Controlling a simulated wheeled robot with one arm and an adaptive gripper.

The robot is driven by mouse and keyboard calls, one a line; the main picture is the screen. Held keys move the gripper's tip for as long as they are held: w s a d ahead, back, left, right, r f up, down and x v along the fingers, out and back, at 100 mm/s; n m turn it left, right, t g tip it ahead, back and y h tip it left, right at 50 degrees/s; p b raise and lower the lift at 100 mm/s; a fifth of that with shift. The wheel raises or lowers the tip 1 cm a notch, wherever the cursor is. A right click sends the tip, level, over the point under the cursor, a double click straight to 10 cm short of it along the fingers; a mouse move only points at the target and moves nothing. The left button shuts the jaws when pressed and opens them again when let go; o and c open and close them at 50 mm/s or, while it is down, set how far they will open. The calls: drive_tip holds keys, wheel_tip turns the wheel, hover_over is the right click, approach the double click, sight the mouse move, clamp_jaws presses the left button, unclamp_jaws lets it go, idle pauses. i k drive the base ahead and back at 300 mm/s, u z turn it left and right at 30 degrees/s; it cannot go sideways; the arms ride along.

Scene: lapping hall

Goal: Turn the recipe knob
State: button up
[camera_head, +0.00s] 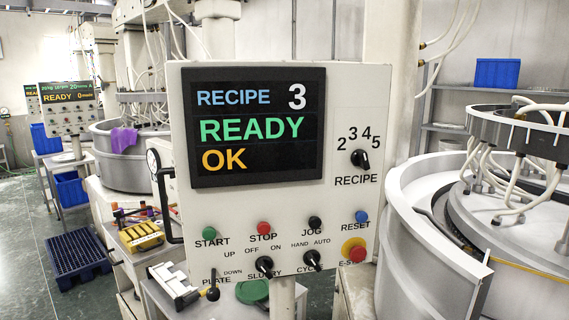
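The recipe knob (360,159) is a small black rotary knob on the right side of a pale control panel (345,90). The numbers 2, 3, 4 and 5 arc above it, and the word RECIPE is printed below. It seems to tilt toward the upper left, near the 3, but its mark is too small to read surely. The panel's screen (312,135) reads RECIPE 3, READY, OK. Nothing covers the knob. My gripper is not in view.
Below the knob are several push buttons, black SLURRY (264,266) and CYCLE (312,261) switches, and a red E-stop (354,250). A black handle (165,205) juts from the panel's left side. A large round machine (420,215) stands close on the right.

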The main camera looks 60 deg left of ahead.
sight(359, 158)
drive_tip(key=u, duration=2.35)
drive_tip(key=i, duration=0.5)
drive_tip(key=u, duration=0.2)
